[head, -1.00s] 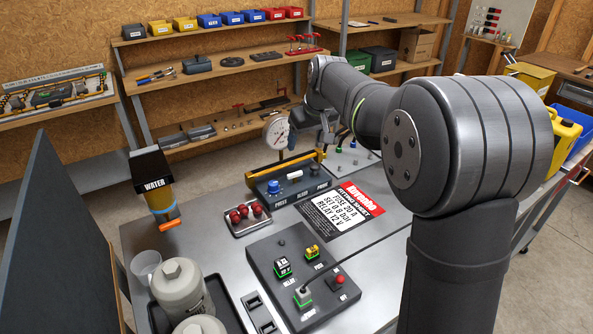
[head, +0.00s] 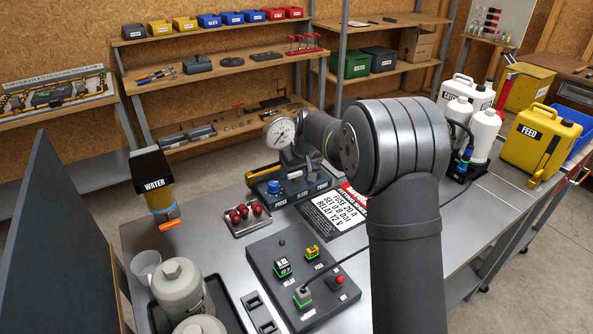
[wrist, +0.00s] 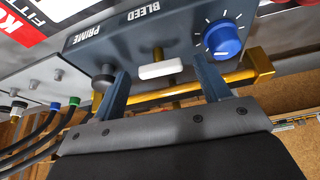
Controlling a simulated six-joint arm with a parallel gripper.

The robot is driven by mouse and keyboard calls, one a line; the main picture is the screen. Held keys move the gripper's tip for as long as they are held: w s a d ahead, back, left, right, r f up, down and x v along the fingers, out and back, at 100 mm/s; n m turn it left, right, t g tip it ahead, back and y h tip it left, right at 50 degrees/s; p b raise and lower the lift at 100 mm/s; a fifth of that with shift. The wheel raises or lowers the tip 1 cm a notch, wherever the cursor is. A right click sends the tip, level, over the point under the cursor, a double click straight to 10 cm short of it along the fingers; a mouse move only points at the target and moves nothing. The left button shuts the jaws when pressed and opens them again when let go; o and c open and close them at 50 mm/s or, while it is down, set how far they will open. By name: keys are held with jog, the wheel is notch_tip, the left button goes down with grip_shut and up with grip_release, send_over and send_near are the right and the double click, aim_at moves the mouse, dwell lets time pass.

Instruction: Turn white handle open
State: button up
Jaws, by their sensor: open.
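The white handle (wrist: 161,70) shows in the wrist view as a short bar on the dark blue panel (wrist: 133,40), lying across under the word BLEED. My gripper (wrist: 161,66) is open, with one finger on each side of the handle. A gap shows between each finger and the handle, so I see no grip on it.
A blue knob with a dial (wrist: 223,39) is close beside one finger, and a black button (wrist: 103,80) is beside the other. A yellow pipe (wrist: 240,76) runs along the panel. A tray of red balls (head: 241,226) is left.

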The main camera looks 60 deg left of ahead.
jog(key=c, duration=1)
jog(key=shift+n, duration=0.5)
jog(key=o, duration=1)
jog(key=v, duration=1.7)
jog(key=shift+w+r, duration=0.25)
jog(key=shift+w, duration=0.15)
